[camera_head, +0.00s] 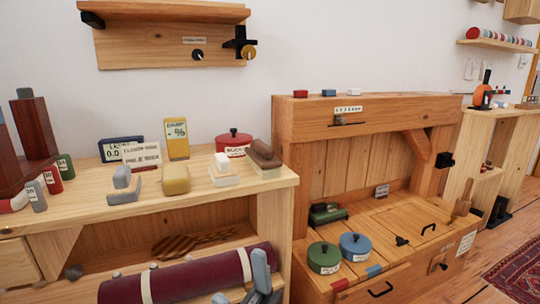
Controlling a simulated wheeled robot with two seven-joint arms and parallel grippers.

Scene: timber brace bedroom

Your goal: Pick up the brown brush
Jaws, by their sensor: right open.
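The brown brush (264,154) has a dark brown back over a pale base. It lies near the right end of the wooden shelf top (205,195), in the head view. My right gripper (247,286) shows as grey fingers at the bottom edge, partly cut off. It is open, in front of the unit and well below the brush, not touching it. My left gripper is not in view.
Beside the brush are a red pot (234,142), a white block (222,168) and a yellow block (176,179). A maroon roll (190,278) lies below. Green (323,258) and blue (355,247) tins stand on the right chest.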

